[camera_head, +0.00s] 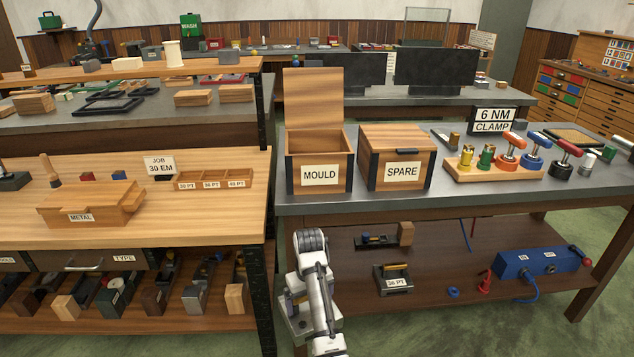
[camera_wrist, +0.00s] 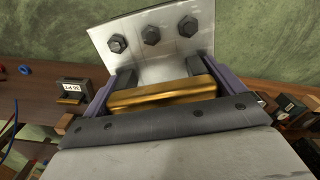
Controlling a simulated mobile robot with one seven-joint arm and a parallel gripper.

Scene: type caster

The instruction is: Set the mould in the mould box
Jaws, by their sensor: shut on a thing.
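My gripper (camera_wrist: 160,82) is shut on the mould (camera_wrist: 165,97), whose brass-coloured bar lies between the two purple-grey fingers in the wrist view. A pale metal plate with three dark bolts (camera_wrist: 150,40) shows just beyond the bar. In the head view my arm is low in front of the right bench, and its wrist largely hides the gripper. The mould box (camera_head: 320,175), a wooden box labelled MOULD, stands on the right bench with its lid raised upright at the back. Its top is open, and its floor is hidden. My gripper is below and in front of it.
A closed wooden box labelled SPARE (camera_head: 402,172) stands right of the mould box. A rack of coloured-handled tools (camera_head: 490,173) is farther right. The lower shelf (camera_head: 440,240) holds a 36 PT block (camera_head: 394,280) and a blue tool (camera_head: 540,264). The left bench (camera_head: 225,215) is separate.

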